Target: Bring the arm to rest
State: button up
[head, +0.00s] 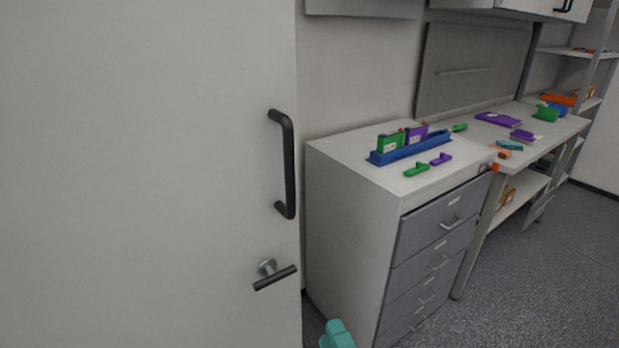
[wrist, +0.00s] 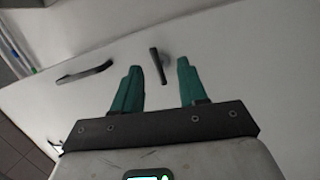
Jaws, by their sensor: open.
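My gripper (wrist: 157,75) shows in the wrist view with two teal fingers apart and nothing between them. Past the fingertips is a white door (wrist: 230,50) with a dark lever handle (wrist: 157,64) and a long dark pull handle (wrist: 85,73). How far the fingers are from the lever is hard to tell. In the head view the door (head: 150,150) fills the left side, with its pull handle (head: 289,165) above the lever handle (head: 274,278).
Right of the door stands a drawer cabinet (head: 350,205) with a blue tray (head: 410,149) holding green and purple pieces. A workbench (head: 560,130) with several coloured items and a shelf rack (head: 590,70) stand beyond. Grey floor (head: 540,290) is clear at the right.

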jog(key=s+d+f+m+g+h, duration=0.3)
jog(key=d+f+m+h, duration=0.3)
jog(key=d, duration=0.4)
jog(key=s+d+f+m+g+h, duration=0.2)
jog(key=d+f+m+g+h, duration=0.25)
jog(key=d+m, duration=0.45)
jog(key=s+d+f+m+g+y, duration=0.1)
jog(key=s+d+f+m+g, duration=0.1)
jog(key=s, duration=0.8)
jog(key=s+d+f+m+g+y, duration=0.2)
jog(key=s+f+m+g, duration=0.2)
jog(key=s, duration=0.6)
notch_tip(320, 180, down, 2)
jog(key=g, duration=0.3)
jog(key=shift+s+d+f, duration=0.15)
jog(key=shift+s, duration=0.05)
jog(key=shift+g, duration=0.25)
